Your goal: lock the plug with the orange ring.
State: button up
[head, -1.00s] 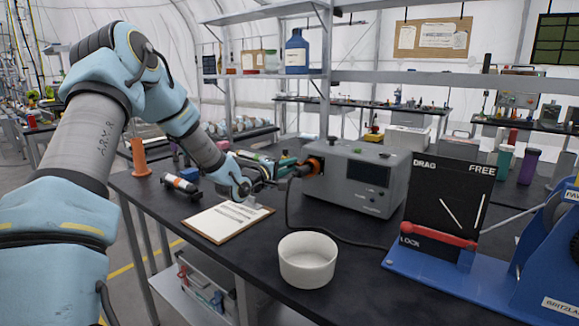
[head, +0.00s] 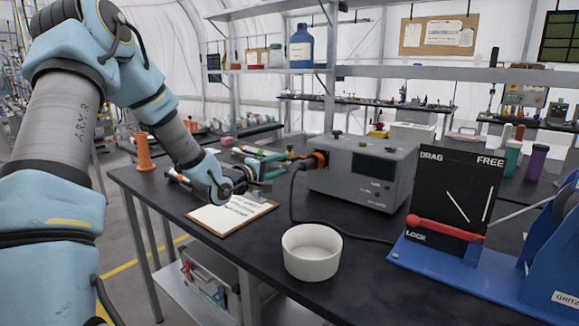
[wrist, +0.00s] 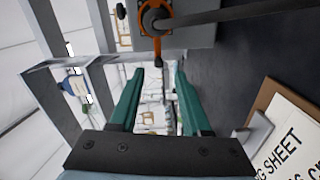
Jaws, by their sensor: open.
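The orange ring (head: 320,159) sits around the plug at the left side of the grey instrument box (head: 362,172). In the wrist view the ring (wrist: 155,16) is at the top, with an orange tab (wrist: 157,50) sticking out from it. The plug's dark cable (wrist: 235,14) leads away to the right there. My gripper (head: 286,158) is open, with its green fingers just left of the ring and apart from it. In the wrist view the gripper (wrist: 160,76) has nothing between its fingers. I cannot tell whether the ring is locked.
A clipboard (head: 232,214) lies below my gripper on the dark bench (head: 200,247). A white bowl (head: 312,252) stands in front of the box. A blue stand with a black DRAG/FREE/LOCK panel (head: 454,190) is at right. An orange spool (head: 144,152) stands at the back left.

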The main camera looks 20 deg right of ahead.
jog(key=v, duration=0.3)
jog(key=shift+s+a, duration=0.25)
jog(key=shift+a, duration=0.1)
